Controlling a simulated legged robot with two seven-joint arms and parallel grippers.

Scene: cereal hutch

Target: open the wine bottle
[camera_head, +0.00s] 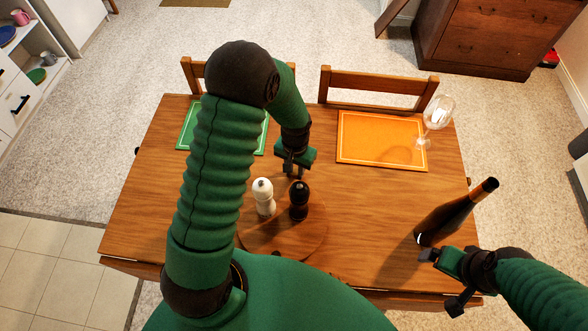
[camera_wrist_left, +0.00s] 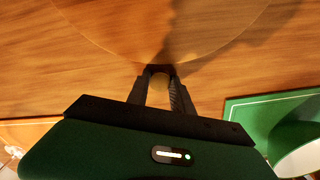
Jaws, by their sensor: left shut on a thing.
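The dark wine bottle (camera_head: 445,217) stands on the right side of the wooden table, seeming to lean only through the viewing angle. My left gripper (camera_head: 292,172) is over the table middle, behind the shakers and away from the bottle. My right gripper (camera_head: 441,279) is open and seems empty, near the bottle's base at the table's front edge.
A white shaker (camera_head: 262,195) and dark shaker (camera_head: 299,203) stand on a round wooden board (camera_head: 285,243). An orange placemat (camera_head: 375,138) and a wine glass (camera_head: 437,113) are at the back right, a green placemat (camera_head: 187,130) at the back left. The table's left side is clear.

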